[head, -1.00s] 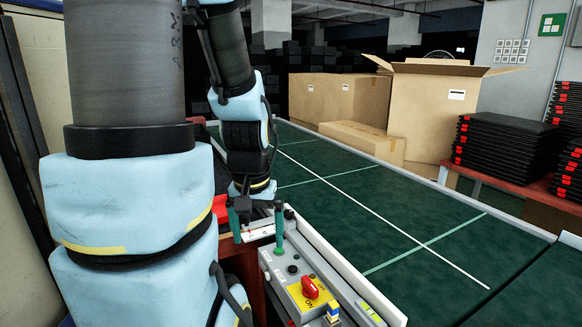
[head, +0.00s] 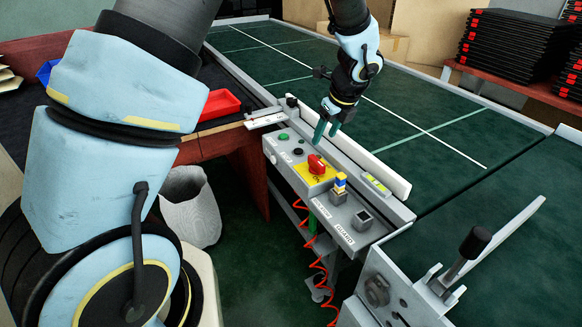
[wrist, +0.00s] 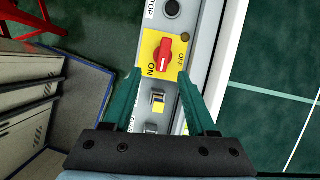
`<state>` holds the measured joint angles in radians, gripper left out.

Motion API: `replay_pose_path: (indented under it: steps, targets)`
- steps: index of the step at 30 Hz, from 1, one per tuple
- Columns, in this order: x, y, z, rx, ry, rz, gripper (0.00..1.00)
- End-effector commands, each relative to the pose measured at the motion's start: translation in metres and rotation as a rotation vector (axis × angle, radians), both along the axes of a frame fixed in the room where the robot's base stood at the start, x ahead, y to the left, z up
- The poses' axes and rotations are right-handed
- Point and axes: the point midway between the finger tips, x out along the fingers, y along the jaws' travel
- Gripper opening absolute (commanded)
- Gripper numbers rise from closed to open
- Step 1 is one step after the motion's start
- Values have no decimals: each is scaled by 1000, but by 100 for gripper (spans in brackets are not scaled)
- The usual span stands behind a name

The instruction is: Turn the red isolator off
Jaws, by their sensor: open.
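The red isolator (head: 316,164) is a rotary knob on a yellow plate (head: 312,178) on the grey control panel beside the conveyor. In the wrist view the red isolator (wrist: 164,52) stands between and beyond my two fingertips, its plate lettered ON at the left and OFF at the right. My gripper (head: 327,130) has green fingers pointing down, above and just behind the knob in the head view. In the wrist view my gripper (wrist: 160,82) is open and empty, and the knob looks apart from both fingers.
A blue-and-yellow key-like part (head: 340,182) and a square socket (head: 362,216) sit nearer on the panel. Green and black buttons (head: 298,151) lie behind the knob. A white guard rail (head: 358,152) edges the belt. A black-knobbed lever (head: 474,243) stands at the front right.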

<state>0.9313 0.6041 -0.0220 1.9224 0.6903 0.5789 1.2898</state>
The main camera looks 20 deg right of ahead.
Motion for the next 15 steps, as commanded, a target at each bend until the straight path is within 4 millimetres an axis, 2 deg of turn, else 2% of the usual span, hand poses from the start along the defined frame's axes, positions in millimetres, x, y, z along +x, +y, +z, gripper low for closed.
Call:
replay_pose_path:
  steps: [1,4,8,15]
  targets:
    - [-4,-12,-7,18,-7,-63,57]
    - [-6,-22,-11,38,-12,-125,57]
    - [-2,-21,-20,43,-13,-133,57]
    - [14,-16,-60,44,-10,-129,57]
